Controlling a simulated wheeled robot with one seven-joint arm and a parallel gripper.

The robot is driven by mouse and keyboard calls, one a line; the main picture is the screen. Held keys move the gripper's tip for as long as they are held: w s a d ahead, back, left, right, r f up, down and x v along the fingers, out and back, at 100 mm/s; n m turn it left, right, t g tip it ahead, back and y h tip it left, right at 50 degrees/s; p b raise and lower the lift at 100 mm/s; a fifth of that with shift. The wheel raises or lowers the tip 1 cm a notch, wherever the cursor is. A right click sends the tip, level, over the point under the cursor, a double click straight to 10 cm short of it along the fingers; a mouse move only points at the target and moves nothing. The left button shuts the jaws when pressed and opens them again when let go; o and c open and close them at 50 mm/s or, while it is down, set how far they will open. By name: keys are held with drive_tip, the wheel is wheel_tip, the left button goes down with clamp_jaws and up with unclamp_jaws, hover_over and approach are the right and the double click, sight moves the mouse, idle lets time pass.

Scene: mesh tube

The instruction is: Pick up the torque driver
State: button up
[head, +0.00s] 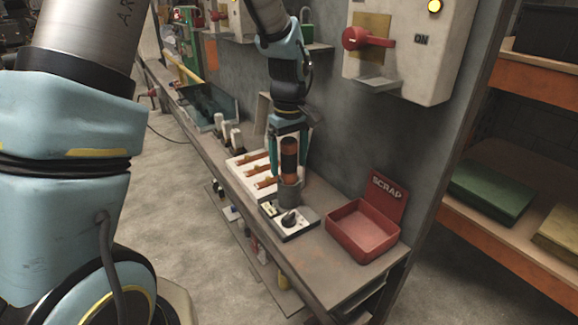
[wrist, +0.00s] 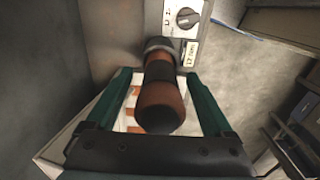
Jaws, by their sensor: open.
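The torque driver (head: 289,160) has an orange-brown handle with black bands and stands upright in a dark round holder (head: 290,190) on the bench. In the wrist view the driver (wrist: 160,105) points away from the camera, its lower end in the holder (wrist: 160,45). My gripper (head: 288,150) comes down from above with its teal fingers on either side of the handle. In the wrist view my gripper (wrist: 163,90) is open, and gaps show between the handle and both fingers. The driver's tip is hidden in the holder.
A grey box with a black knob (head: 289,220) sits just in front of the holder. A white tray with orange-brown pieces (head: 250,172) lies to the left. A red scrap bin (head: 362,232) stands right. The wall with a switch box (head: 410,45) rises close behind.

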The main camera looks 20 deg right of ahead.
clamp_jaws()
idle(0.8)
